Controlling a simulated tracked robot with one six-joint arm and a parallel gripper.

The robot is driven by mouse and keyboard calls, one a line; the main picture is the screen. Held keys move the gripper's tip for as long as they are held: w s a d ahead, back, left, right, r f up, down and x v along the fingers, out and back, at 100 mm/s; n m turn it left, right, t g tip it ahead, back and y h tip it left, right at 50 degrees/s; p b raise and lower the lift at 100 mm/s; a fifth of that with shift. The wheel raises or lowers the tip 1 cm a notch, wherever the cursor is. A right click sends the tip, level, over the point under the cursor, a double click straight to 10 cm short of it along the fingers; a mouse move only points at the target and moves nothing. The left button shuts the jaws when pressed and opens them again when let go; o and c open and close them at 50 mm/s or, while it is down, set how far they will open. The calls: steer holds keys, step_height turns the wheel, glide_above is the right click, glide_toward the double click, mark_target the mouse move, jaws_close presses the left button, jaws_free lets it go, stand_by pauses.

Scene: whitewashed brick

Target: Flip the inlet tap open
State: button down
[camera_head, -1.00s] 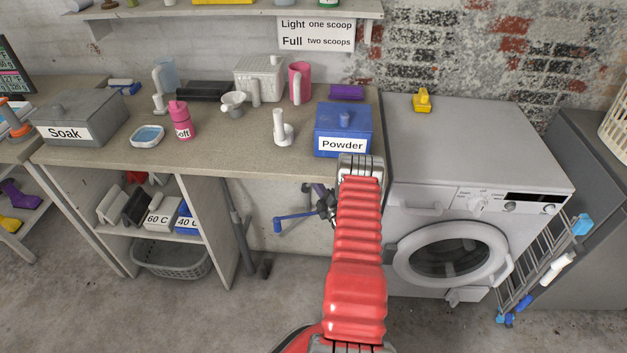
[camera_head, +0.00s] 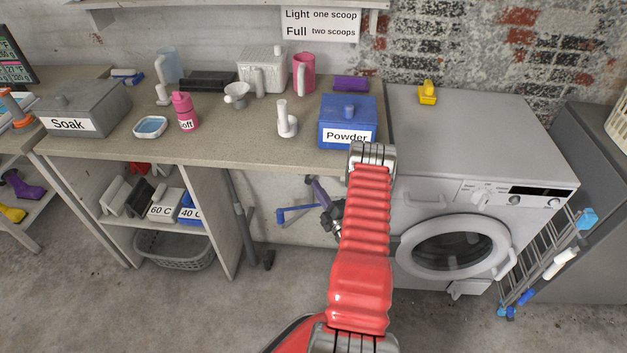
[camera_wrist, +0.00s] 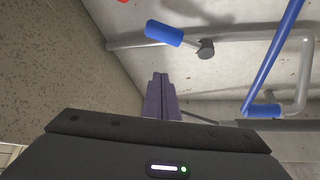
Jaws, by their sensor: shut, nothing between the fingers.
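My gripper (camera_head: 317,188) is under the counter's front edge, left of the washing machine, largely hidden by my red arm. In the wrist view its purple fingers (camera_wrist: 160,97) are shut together and empty. A blue lever (camera_head: 296,213) shows below and left of the fingers in the head view. In the wrist view a short blue grip (camera_wrist: 165,34) with a grey round end lies by a grey pipe, beyond the fingertips and apart from them. A long blue bar (camera_wrist: 272,58) and a second blue grip (camera_wrist: 263,111) are to the right. I cannot tell which part is the inlet tap's handle.
The counter (camera_head: 230,150) overhangs the gripper. A blue Powder box (camera_head: 348,116) stands above it near the counter edge. The washing machine (camera_head: 455,230) is close on the right. Open floor lies below; a shelf unit (camera_head: 150,215) stands to the left.

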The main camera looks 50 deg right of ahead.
steer(key=shift+s+a+f, duration=0.15)
steer(key=shift+s+a, duration=0.05)
steer(key=shift+s, duration=0.3)
stand_by(0.3)
